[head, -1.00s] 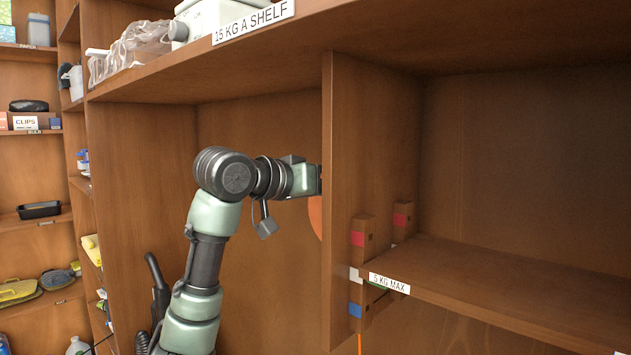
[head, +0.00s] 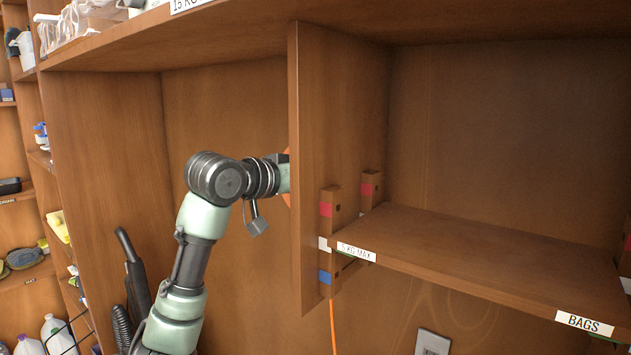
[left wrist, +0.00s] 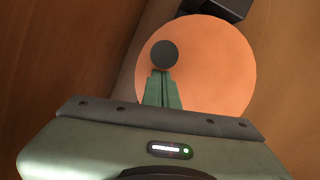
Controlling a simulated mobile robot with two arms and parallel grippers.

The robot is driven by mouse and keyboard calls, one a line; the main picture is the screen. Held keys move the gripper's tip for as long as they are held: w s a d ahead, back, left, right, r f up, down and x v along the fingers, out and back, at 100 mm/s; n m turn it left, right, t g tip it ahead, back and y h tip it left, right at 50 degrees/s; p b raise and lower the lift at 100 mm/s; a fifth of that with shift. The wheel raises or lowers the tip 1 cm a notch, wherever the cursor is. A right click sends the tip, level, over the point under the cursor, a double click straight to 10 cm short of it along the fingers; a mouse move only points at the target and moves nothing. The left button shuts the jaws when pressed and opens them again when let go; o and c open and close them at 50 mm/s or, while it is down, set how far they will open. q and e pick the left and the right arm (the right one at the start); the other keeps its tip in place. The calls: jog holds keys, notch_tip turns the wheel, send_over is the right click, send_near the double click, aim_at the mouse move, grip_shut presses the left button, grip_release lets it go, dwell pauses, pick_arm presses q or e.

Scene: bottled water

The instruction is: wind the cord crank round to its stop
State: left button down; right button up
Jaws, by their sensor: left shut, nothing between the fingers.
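The cord crank shows in the left wrist view as a flat orange disc (left wrist: 215,75) with a dark round knob (left wrist: 164,54) left of its middle. My left gripper (left wrist: 162,76) has its green fingers closed together, with the tips right at the knob's lower edge. I cannot tell whether they touch it. In the head view only a sliver of the orange disc (head: 286,198) shows beside the upright divider, which hides my left fingertips. My right gripper is in neither view.
The upright wooden divider (head: 318,120) stands just right of my left wrist. A shelf (head: 470,255) labelled 5 KG MAX extends to the right. An orange cord (head: 333,325) hangs below the divider's blocks. A dark block (left wrist: 215,8) sits at the disc's top edge.

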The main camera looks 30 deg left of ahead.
pick_arm(q)
jog(key=shift+d+f+m, duration=0.1)
jog(key=shift+f+m, duration=0.15)
jog(key=shift+m, duration=0.15)
